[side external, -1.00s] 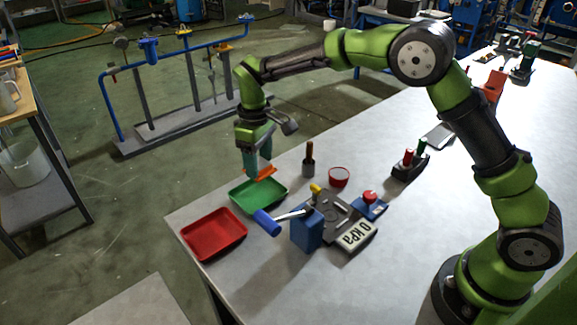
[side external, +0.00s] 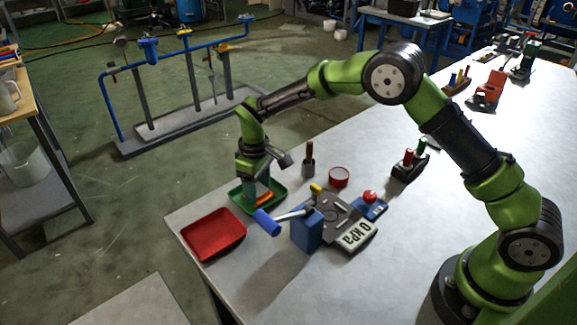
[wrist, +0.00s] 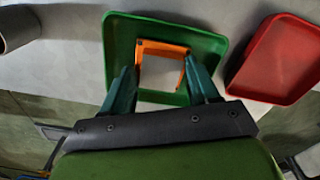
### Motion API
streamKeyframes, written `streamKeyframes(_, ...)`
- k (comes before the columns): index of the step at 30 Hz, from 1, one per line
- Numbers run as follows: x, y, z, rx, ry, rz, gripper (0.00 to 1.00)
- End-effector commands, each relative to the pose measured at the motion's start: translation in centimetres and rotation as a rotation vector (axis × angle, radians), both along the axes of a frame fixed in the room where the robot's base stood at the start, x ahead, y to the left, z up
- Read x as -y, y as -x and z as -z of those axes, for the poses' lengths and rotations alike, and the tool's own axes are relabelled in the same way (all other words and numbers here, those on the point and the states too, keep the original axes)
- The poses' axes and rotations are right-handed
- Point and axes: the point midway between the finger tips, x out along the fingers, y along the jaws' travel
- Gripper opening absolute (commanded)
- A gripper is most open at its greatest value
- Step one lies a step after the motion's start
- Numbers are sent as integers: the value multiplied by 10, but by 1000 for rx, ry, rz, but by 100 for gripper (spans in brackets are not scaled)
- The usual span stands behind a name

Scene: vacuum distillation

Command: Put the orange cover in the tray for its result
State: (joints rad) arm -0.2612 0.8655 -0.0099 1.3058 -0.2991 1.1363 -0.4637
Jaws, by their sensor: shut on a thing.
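The orange cover (side external: 264,199) is low inside the green tray (side external: 281,193). In the wrist view the cover (wrist: 165,46) looks like an orange frame around a pale area, within the walls of the green tray (wrist: 118,35). My gripper (side external: 257,197) points down into this tray and is shut on the cover. Its two teal fingers show in the wrist view (wrist: 162,78), one on each side of the cover. I cannot tell whether the cover touches the tray floor.
An empty red tray (side external: 213,234) stands to the left, also in the wrist view (wrist: 280,58). The 0 kPa display (side external: 355,236), a red-rimmed bowl (side external: 339,177) and a brown-handled tool (side external: 309,160) are to the right.

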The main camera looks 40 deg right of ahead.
Motion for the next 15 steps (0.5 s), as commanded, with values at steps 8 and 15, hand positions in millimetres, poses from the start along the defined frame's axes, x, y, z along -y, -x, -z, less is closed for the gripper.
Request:
streamKeyframes(8, 0, -1, 3, 2, 0, -1, 19)
streamKeyframes(15, 0, 0, 3, 0, 0, -1, 86)
